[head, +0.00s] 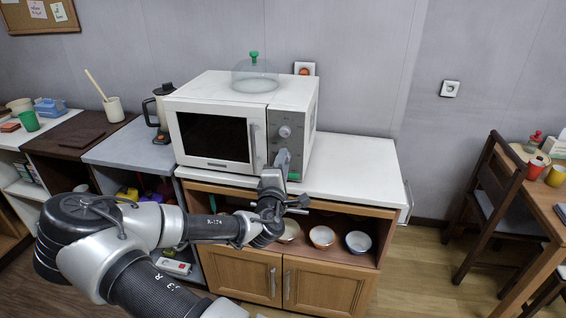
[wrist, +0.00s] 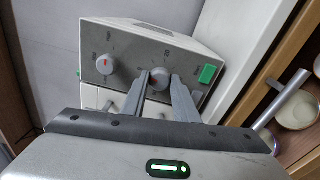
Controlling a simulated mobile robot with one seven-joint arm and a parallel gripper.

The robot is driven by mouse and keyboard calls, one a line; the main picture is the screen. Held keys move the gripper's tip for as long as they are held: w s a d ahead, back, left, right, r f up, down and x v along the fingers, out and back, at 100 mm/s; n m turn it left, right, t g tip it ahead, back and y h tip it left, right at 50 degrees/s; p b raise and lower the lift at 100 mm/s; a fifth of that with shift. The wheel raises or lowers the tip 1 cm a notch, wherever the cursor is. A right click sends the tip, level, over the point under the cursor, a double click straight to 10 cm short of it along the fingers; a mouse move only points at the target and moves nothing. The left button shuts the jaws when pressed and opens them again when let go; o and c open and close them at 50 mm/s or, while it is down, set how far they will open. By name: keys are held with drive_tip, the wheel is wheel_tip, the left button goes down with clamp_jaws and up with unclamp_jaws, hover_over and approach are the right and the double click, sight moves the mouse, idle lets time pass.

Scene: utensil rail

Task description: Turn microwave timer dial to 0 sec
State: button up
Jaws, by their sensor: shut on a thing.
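The white microwave (head: 225,88) stands on the counter with its door shut, its grey control panel (head: 291,120) on the right. The upper dial (head: 285,131) is uncovered; in the wrist view it is the left dial (wrist: 103,65) with a red mark. The lower dial (wrist: 160,77) sits between the fingers of my gripper (wrist: 160,80), which is shut on it. In the head view my gripper (head: 281,158) hides most of this dial. A green button (wrist: 207,74) lies just beyond the right finger.
The vertical door handle (head: 257,147) is close left of my gripper. A glass dome (head: 254,75) with a green knob stands on the microwave. Bowls (head: 322,237) sit on the shelf below. The counter at right (head: 350,165) is clear.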

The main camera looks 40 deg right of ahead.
drive_tip(key=shift+n, duration=0.7)
drive_tip(key=o, duration=1.1)
drive_tip(key=shift+c, duration=0.2)
drive_tip(key=p+v, duration=0.8)
drive_tip(key=v, duration=0.9)
drive_tip(key=shift+a, duration=0.2)
